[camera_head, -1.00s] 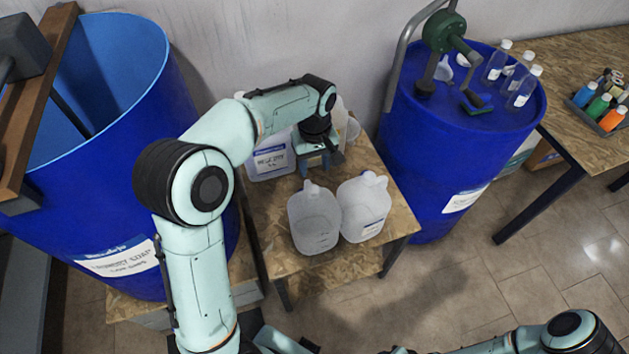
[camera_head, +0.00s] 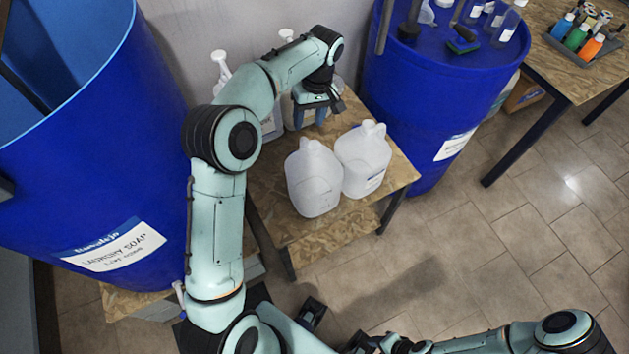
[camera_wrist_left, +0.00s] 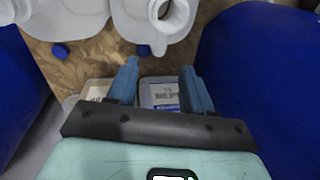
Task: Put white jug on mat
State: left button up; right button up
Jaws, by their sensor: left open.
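Two whitish translucent jugs stand upright side by side at the front of a wooden table: a left jug (camera_head: 314,180) and a right jug (camera_head: 363,162). Both also show at the top of the left wrist view, one with its open neck and handle (camera_wrist_left: 160,18) near the middle, the other (camera_wrist_left: 65,18) to its left. My left gripper (camera_head: 311,118) is open and empty, behind the jugs and pointing down; its two blue fingers (camera_wrist_left: 157,80) are apart from them. Part of my right arm is at the bottom right; its fingers are not clear. I see no mat.
Labelled containers (camera_wrist_left: 160,93) stand close below my left fingers, with white pump tops (camera_head: 220,65) behind my arm. Large blue drums flank the wooden table (camera_head: 275,215), left (camera_head: 150,180) and right (camera_head: 420,95). Open tiled floor (camera_head: 480,240) lies at front right.

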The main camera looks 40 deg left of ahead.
pick_arm(q)
jog(key=f, duration=0.5)
jog(key=s+f, duration=0.1)
jog(key=f, duration=0.1)
jog(key=shift+a+f+b, duration=0.2)
jog(key=shift+a+b, duration=0.15)
jog(key=shift+a, duration=0.05)
jog(key=shift+w, duration=0.1)
grip_shut()
